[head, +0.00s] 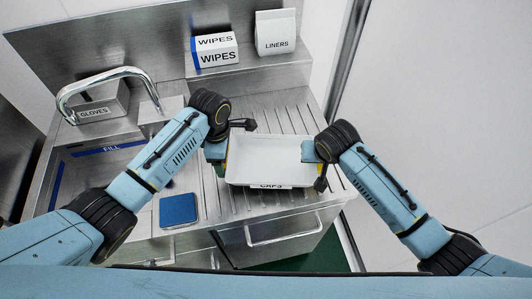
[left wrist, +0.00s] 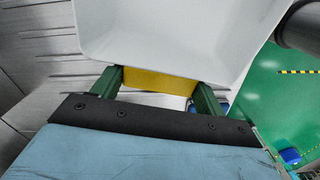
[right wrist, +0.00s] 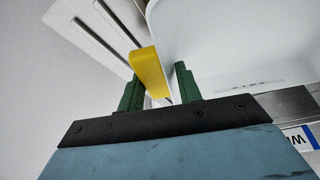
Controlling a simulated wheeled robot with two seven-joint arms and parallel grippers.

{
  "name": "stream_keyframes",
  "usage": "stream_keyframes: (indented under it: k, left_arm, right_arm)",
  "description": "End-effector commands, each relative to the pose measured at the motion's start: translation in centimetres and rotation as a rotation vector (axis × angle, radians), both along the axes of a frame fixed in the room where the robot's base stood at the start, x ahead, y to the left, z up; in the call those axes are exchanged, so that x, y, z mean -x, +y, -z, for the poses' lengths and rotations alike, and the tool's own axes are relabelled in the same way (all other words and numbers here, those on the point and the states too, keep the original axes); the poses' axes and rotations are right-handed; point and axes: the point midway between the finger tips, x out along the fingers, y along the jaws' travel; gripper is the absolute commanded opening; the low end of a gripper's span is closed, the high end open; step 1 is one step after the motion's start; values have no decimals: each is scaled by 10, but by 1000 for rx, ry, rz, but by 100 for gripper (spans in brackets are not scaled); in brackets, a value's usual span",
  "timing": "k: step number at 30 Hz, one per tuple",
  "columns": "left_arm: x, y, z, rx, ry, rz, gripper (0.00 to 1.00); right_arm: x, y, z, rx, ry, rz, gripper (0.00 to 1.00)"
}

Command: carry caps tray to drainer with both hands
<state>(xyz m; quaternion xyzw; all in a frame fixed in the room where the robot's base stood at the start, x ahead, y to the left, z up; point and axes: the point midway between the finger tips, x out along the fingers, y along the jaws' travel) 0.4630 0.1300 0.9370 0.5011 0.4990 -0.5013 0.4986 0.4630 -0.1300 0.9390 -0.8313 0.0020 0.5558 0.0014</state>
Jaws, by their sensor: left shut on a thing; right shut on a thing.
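The white caps tray (head: 265,162) is empty and carries a CAPS label on its front edge. It is over the ribbed metal drainer (head: 294,120) in the head view; I cannot tell whether it touches the surface. My left gripper (head: 222,152) is shut on the tray's left side. In the left wrist view its green fingers (left wrist: 160,88) close about a yellow handle (left wrist: 158,80) under the white wall. My right gripper (head: 310,151) is at the tray's right side. In the right wrist view its fingers (right wrist: 158,88) are around another yellow handle (right wrist: 149,70).
A sink basin (head: 85,170) marked FILL lies to the left, with a curved faucet (head: 110,75) and a GLOVES box (head: 97,112) behind it. A blue pad (head: 178,209) lies at the front. WIPES (head: 216,50) and LINERS (head: 276,32) boxes stand on the back shelf.

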Motion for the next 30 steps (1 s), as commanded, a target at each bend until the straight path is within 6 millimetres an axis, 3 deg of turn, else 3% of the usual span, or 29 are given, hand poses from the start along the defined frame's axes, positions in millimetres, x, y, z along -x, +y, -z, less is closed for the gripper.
stream_keyframes:
  k: [15, 16, 21, 30]
  left_arm:
    - [0, -2, 29, 4, -1, 3, 44]
    - [0, -2, 29, 3, -1, 3, 74]
    - [0, -1, 27, 2, -1, 2, 94]
    - [0, 0, 25, 1, -1, 1, 94]
  right_arm:
    - [0, 0, 30, 2, 1, -1, 6]
    - [1, 0, 31, 2, 1, -2, 36]
    - [0, 0, 28, 1, 1, -2, 56]
    - [0, 0, 27, 0, 0, 0, 56]
